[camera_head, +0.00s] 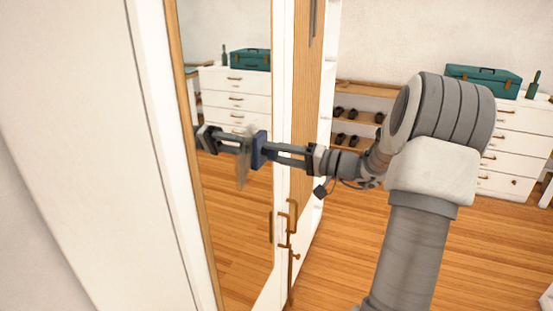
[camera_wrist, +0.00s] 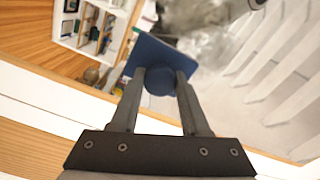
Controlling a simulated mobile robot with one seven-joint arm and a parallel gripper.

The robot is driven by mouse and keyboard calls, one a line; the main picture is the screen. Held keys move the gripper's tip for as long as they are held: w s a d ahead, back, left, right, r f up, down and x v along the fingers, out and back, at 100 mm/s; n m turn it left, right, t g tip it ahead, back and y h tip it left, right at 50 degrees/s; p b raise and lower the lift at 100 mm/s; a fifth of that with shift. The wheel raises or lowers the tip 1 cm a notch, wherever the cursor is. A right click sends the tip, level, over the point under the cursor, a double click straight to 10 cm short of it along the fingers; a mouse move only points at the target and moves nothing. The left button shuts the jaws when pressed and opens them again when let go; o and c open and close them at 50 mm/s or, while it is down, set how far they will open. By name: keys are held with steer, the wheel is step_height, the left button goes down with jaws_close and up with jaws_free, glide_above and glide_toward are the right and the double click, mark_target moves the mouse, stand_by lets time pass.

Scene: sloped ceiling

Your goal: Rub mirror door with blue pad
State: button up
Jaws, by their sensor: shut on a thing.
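The blue pad (camera_head: 262,145) is upright against or very close to the mirror door (camera_head: 230,240); I cannot tell whether they touch. My gripper (camera_head: 282,155) holds the pad from the right. In the wrist view, my gripper's two fingers (camera_wrist: 160,82) are shut on a rounded knob behind the blue pad (camera_wrist: 150,56). A greyish smear (camera_head: 243,168) shows on the mirror just left of and below the pad. A cloudy patch (camera_wrist: 226,42) also shows beyond the pad in the wrist view. My gripper's reflection is in the mirror left of the pad.
Brass handles (camera_head: 291,216) stick out at the cabinet's edge, below my gripper. A shoe rack (camera_head: 352,122) and a white drawer chest (camera_head: 512,150) with a teal case (camera_head: 484,80) stand behind my arm. The wooden floor (camera_head: 340,240) below is clear.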

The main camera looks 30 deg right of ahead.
mark_target(262, 135)
steer(key=shift+a+r, duration=0.15)
steer(key=shift+r, duration=0.45)
steer(key=shift+s+a+f+b, duration=0.1)
steer(key=shift+s+a+b, duration=0.15)
steer(key=shift+a+b, duration=0.15)
steer(key=shift+s+a+b, duration=1.45)
steer(key=shift+s+a, duration=0.2)
steer(key=shift+a, duration=0.3)
steer(key=shift+s+a+b, duration=0.65)
steer(key=shift+s+a, duration=0.15)
steer(key=shift+a, duration=0.25)
steer(key=shift+s+a+b, duration=0.6)
steer(key=shift+s+a, duration=0.15)
steer(key=shift+a, duration=0.3)
steer(key=shift+s+r+p, duration=0.1)
steer(key=shift+r+p, duration=0.5)
steer(key=shift+r, duration=1.1)
steer(key=shift+w+d+f+b, duration=0.15)
steer(key=shift+w+d+b, duration=0.25)
steer(key=shift+w+d, duration=0.4)
steer(key=shift+w+d+b, duration=0.15)
steer(key=shift+w+d, duration=0.75)
steer(key=shift+d, duration=0.35)
steer(key=shift+w+d+b, duration=0.15)
steer(key=shift+w+d, duration=0.8)
steer(key=shift+d, duration=0.3)
steer(key=shift+w+d+b, duration=0.15)
steer(key=shift+w+d, duration=0.75)
steer(key=shift+d, duration=0.35)
